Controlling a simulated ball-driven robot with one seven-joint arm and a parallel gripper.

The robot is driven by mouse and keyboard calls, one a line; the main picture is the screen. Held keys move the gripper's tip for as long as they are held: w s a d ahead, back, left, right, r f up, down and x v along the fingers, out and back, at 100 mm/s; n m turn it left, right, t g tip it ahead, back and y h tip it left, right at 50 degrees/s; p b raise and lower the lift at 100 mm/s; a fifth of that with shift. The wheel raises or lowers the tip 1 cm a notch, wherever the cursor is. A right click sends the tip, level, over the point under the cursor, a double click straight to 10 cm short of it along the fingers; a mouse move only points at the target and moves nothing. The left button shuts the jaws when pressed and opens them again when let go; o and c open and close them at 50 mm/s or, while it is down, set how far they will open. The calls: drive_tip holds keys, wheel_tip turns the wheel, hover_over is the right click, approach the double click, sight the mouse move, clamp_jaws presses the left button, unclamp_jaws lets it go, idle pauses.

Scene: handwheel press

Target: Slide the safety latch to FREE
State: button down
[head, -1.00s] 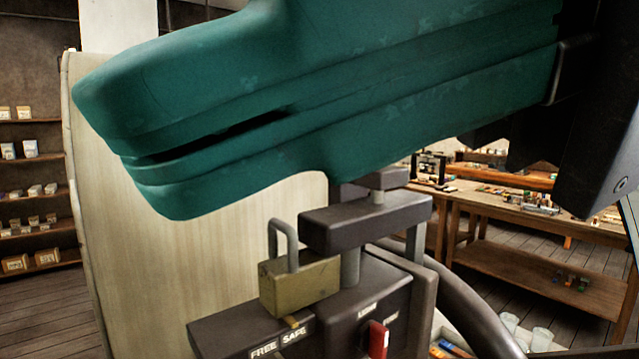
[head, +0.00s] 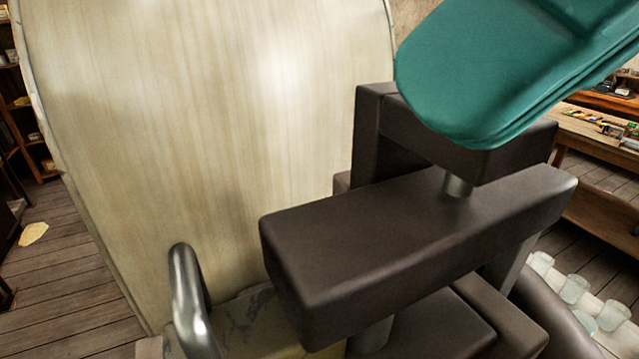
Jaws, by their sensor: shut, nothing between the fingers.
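A brass-coloured block (head: 245,322) with an upright grey metal loop (head: 188,300) stands at the bottom left of the head view. It looks like the safety latch, but its lower part is cut off by the frame. The FREE and SAFE markings are out of view, so I cannot tell its setting now. My green gripper (head: 428,85) is at the top right, shut and empty. It is up and to the right of the loop, well apart from it, and overlaps the press's rear crosspiece in the picture. I cannot tell whether it touches that part.
The press's dark crossbar (head: 400,240) fills the middle, between my gripper and the brass block in the picture. A large pale curved panel (head: 200,130) stands behind on the left. Glass jars (head: 590,300) and a wooden bench (head: 600,135) are at the right.

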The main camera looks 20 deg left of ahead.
drive_tip(key=p, duration=0.2)
hover_over(279, 344)
wheel_tip(279, 344, down, 8)
drive_tip(key=shift+r, duration=0.2)
idle(0.3)
